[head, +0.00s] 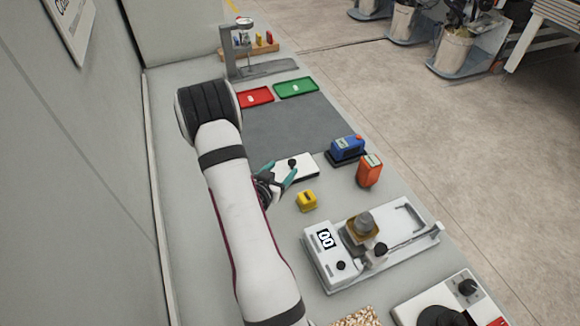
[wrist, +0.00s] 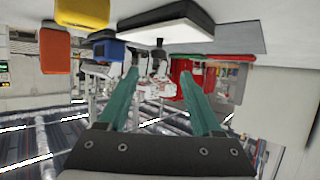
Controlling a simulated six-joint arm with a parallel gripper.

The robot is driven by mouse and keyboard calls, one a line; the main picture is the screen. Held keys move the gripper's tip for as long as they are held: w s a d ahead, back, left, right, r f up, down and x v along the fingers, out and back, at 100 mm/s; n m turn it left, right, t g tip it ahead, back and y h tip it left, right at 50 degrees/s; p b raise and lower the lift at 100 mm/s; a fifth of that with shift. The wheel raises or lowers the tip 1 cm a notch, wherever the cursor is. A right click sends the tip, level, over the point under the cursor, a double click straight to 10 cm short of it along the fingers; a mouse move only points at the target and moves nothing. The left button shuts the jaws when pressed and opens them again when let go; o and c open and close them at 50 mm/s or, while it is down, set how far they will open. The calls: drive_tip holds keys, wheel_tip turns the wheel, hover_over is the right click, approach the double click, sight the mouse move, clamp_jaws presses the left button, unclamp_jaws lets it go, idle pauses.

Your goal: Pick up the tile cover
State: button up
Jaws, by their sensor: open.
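The tile cover appears to be the white slab with a small black knob (head: 307,167) lying on the bench, beside my gripper. In the wrist view, which looks upside down, a slab with a dark side and a white face (wrist: 165,24) hangs at the top, with a small dark knob by it. My gripper (head: 279,173) has two teal fingers spread apart with nothing between them. In the wrist view my gripper (wrist: 158,74) points towards the knob. In the head view the fingers partly overlap the slab's near left end; whether they touch it I cannot tell.
A yellow block (head: 307,201) stands close to my gripper. A blue device (head: 347,148) and an orange one (head: 369,171) stand to the right. A white coater machine (head: 320,262) is nearer. Red (head: 257,97) and green (head: 296,88) trays lie beyond a bare grey mat (head: 285,130).

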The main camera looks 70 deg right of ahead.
sight(291, 162)
drive_tip(key=x, duration=0.6)
drive_tip(key=shift+s+d+f, duration=0.15)
drive_tip(key=shift+f, duration=0.2)
clamp_jaws()
